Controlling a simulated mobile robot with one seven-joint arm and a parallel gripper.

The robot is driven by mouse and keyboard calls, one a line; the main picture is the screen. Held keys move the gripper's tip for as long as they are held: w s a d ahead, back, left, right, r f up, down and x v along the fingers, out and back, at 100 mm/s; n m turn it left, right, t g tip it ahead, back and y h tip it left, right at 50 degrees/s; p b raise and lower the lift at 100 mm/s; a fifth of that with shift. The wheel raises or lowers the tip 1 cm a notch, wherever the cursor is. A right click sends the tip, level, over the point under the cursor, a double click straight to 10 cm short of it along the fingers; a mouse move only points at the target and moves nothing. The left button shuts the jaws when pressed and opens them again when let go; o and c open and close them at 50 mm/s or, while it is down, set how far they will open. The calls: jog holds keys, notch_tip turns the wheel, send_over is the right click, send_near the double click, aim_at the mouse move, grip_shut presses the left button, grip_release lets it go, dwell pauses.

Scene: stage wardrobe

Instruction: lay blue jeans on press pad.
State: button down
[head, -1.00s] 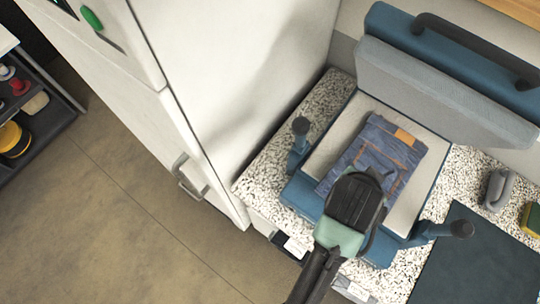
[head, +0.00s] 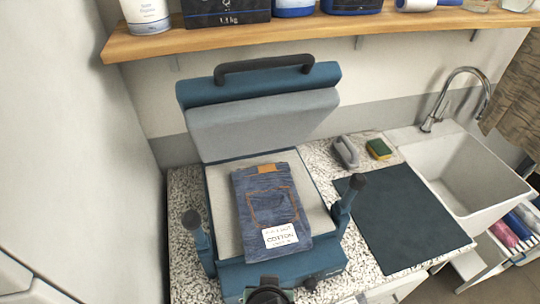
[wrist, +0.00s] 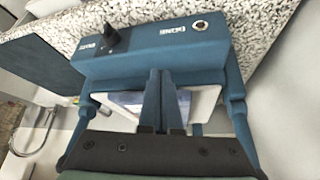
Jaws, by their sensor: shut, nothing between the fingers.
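The folded blue jeans (head: 262,200) lie flat on the pale press pad (head: 222,215) in the head view. They have an orange-brown patch at the far end and a white tag reading COTTON at the near end. The press's padded upper plate (head: 265,122) stands raised behind them. My gripper shows in the wrist view (wrist: 165,85), its two dark fingers together and empty, in front of the press body (wrist: 160,45). In the head view only a dark part of it shows at the bottom edge, clear of the jeans. Its fingertips are hidden there.
Blue posts with dark knobs (head: 194,228) (head: 348,195) flank the pad. A dark mat (head: 405,220) lies to the right, with a grey iron-like object (head: 346,152), a sponge (head: 379,149) and a sink (head: 470,175) beyond. A wooden shelf (head: 300,35) hangs above.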

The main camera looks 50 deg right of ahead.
aim_at(271, 258)
jog(key=w+d+f, duration=0.1)
jog(key=w+d+f+p, duration=0.1)
jog(key=d, duration=0.1)
jog(key=shift+w, duration=0.35)
jog(key=shift+w+d+f+p, duration=0.15)
jog(key=shift+w+d+p, duration=0.25)
jog(key=shift+d, duration=0.1)
jog(key=shift+w+d, duration=0.75)
jog(key=shift+d, duration=0.1)
